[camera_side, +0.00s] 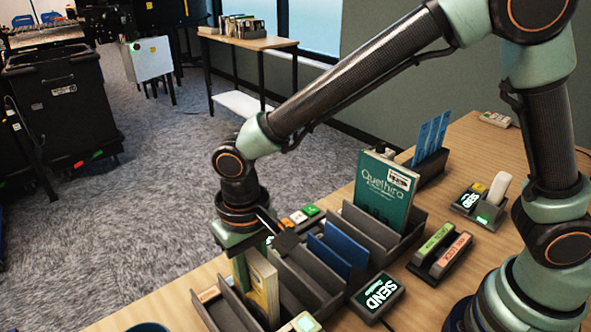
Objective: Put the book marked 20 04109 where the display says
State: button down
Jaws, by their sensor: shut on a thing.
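My gripper (248,262) points down at the front left of a dark slotted rack (308,277) and is shut on a yellow-cream book (263,286). That book stands upright, its lower part in or just over a front slot; I cannot tell if it touches the bottom. No number on it can be read.
A blue divider or book (338,250) stands mid-rack, with empty slots around it. Small coloured-button blocks (300,217) sit behind the rack. Two labelled bars (440,250) lie right of it. Blue cards (430,136) stand in a dark holder. A blue round rim (148,327) shows at the front edge.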

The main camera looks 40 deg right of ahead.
jog(key=shift+f, duration=0.15)
jog(key=c, duration=0.6)
grip_release()
notch_tip(320, 180, up, 12)
jog(key=shift+r, duration=0.1)
jog(key=s+d+r+t, duration=0.1)
jog(key=d+t, duration=0.1)
jog(key=d, duration=1.1)
jog(key=s+d+r+t, duration=0.1)
jog(key=s+d+t, duration=0.1)
jog(key=d, duration=1.1)
jog(key=shift+s+d+r+t, duration=0.2)
jog(key=shift+s+r+t, duration=0.1)
jog(key=shift+t, duration=0.5)
